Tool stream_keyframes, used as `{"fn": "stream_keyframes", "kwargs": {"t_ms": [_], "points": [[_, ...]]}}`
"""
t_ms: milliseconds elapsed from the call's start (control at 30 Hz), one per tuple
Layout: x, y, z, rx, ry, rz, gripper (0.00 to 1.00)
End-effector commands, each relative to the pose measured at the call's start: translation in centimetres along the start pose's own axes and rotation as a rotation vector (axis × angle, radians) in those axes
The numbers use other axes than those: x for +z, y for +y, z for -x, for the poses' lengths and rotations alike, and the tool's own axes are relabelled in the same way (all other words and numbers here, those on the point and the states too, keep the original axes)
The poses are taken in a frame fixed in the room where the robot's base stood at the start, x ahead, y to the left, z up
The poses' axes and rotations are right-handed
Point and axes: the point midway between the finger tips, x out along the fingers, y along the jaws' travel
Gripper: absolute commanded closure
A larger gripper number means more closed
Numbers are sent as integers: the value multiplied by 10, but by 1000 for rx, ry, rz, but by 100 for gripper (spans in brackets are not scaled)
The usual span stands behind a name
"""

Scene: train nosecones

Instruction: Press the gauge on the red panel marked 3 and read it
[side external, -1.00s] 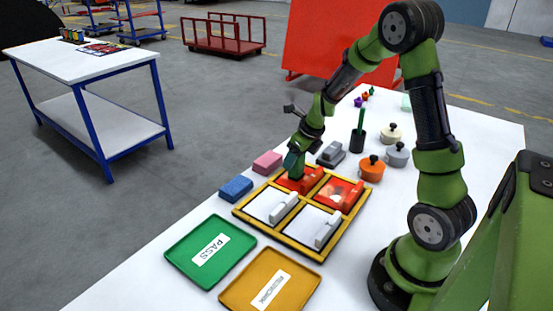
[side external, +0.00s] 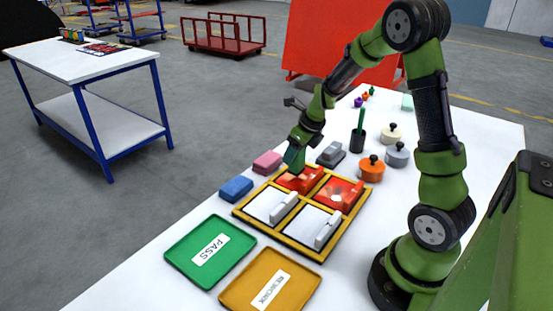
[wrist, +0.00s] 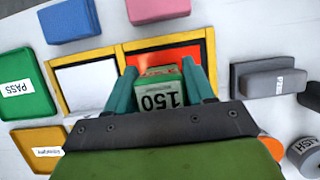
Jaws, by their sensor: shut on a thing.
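A yellow frame (side external: 280,245) holds two white panels and two red panels. My gripper (side external: 292,166) is over the far red panel (side external: 283,183), low and close to it. In the wrist view my gripper (wrist: 159,70) has its teal fingers closed on a small greenish gauge (wrist: 160,98). The gauge face shows 150, upside down in that view. The gauge's lower end is hidden, so I cannot tell whether it touches the panel. The other red panel (side external: 330,189) lies to the right. I cannot read a 3 on either red panel.
A green PASS tray (side external: 182,255) and an orange rework tray (side external: 305,281) lie in front. Blue (side external: 236,188) and pink (side external: 267,162) blocks stand left of the frame. A grey block (side external: 330,153), a pen cup (side external: 357,140) and several knobbed pots stand behind.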

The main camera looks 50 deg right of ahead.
Motion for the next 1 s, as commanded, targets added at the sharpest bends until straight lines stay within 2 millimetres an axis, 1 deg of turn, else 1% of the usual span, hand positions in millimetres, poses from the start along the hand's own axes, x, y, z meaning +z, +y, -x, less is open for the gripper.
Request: {"fn": "stream_keyframes", "kwargs": {"t_ms": [100, 533, 700, 1000], "points": [[5, 0, 10, -1, -4, 2, 82], [18, 0, 41, -1, -5, 1, 82], [19, 0, 46, 0, -2, -1, 82], [19, 0, 46, -1, -2, -1, 82]]}}
